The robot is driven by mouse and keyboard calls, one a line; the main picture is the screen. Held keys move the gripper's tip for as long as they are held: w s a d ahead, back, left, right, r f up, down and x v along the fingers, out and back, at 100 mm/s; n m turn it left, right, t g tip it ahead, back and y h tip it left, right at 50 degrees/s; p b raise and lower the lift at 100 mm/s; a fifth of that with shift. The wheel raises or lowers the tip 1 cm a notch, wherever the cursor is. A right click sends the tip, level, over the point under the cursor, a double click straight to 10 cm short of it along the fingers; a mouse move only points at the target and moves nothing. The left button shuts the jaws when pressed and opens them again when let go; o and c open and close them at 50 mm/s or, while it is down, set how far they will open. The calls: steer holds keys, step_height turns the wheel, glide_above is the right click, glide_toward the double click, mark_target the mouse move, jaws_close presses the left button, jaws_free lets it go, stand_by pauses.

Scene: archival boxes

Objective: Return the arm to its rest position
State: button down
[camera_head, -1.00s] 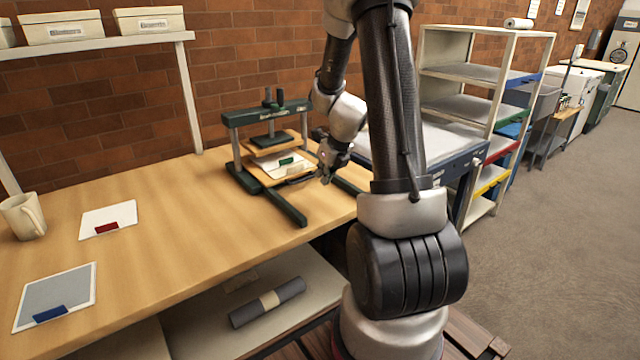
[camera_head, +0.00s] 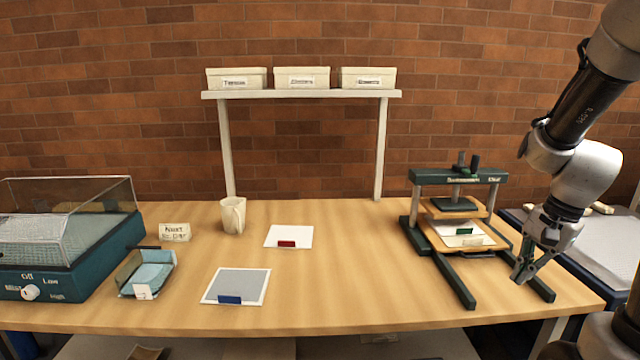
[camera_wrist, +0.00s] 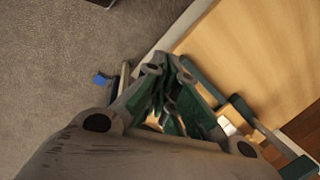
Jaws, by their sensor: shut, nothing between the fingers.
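My gripper (camera_head: 523,274) is at the right of the head view, at the end of my arm, fingers pointing down and shut with nothing in them. It hangs beside the right part of the green press (camera_head: 455,177), near the table's right end. Whether it touches the press's right foot cannot be told. In the wrist view the closed fingers (camera_wrist: 160,72) show over the floor and the table edge. The press holds wooden boards with a white sheet and green tab (camera_head: 464,231) between them.
The wooden table (camera_head: 350,290) bears a mug (camera_head: 232,216), a red-tabbed sheet (camera_head: 289,235), a blue-tabbed sheet (camera_head: 236,285), a small tray (camera_head: 147,272) and a clear-lidded unit (camera_head: 68,240). A shelf with boxes (camera_head: 301,77) stands behind. A pale-topped bench (camera_head: 605,245) is right of the table.

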steer(key=s+a+r+n+t+h, duration=0.1)
steer(key=s+a+r+n, duration=0.2)
steer(key=s+r+n, duration=0.3)
steer(key=s+a+r+n+t+h, duration=0.1)
steer(key=s+a+r+n+t, duration=0.1)
steer(key=s+r+n, duration=0.3)
step_height(320, 180, up, 3)
steer(key=shift+s+a+f+n, duration=0.2)
steer(key=shift+s+a+n, duration=0.2)
steer(key=shift+a+n, duration=0.15)
